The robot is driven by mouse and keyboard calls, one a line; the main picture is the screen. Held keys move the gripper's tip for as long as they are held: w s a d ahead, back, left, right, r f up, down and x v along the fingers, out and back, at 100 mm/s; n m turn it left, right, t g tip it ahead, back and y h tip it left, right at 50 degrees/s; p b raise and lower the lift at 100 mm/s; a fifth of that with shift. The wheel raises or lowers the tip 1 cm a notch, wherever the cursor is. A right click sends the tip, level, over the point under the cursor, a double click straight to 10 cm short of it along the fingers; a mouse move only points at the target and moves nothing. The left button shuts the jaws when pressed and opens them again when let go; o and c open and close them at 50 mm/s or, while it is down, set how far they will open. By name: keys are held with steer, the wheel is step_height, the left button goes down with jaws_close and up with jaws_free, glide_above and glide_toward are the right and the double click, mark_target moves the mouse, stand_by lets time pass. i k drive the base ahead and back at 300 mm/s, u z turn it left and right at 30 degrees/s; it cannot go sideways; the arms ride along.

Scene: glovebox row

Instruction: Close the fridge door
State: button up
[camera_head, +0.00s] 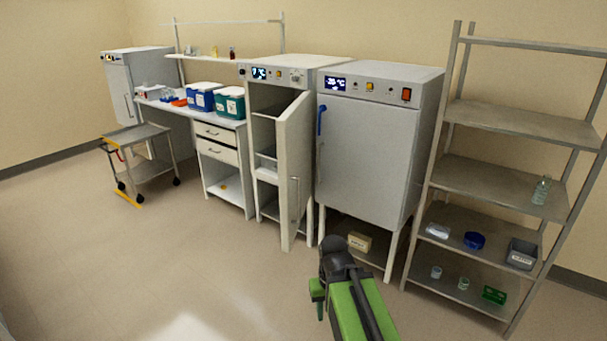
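The fridge (262,88) is the white cabinet in the middle, with a small display on its top panel. Its door (293,170) stands wide open, hinged on the right and swung out toward me. The door shows a long vertical handle (296,200). Shelves and a bin show inside the open fridge. My green and dark grey arm is at the bottom, and its dark front end (335,255) is in front of and right of the door's lower edge, apparently apart from it. I cannot make out gripper fingers or anything held.
A closed cabinet (366,150) with a blue handle stands right of the fridge. A metal shelf rack (520,122) holds glassware and boxes at the right. A workbench (205,115) with cooler boxes and a trolley (140,132) are left. The floor (150,265) at front left is clear.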

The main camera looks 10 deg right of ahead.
mark_target(293, 127)
steer(key=z, duration=0.2)
steer(key=i, duration=1.55)
steer(key=u, duration=1.05)
steer(key=k, duration=0.8)
steer(key=u, duration=0.15)
steer(key=i, duration=1)
steer(key=u, duration=0.05)
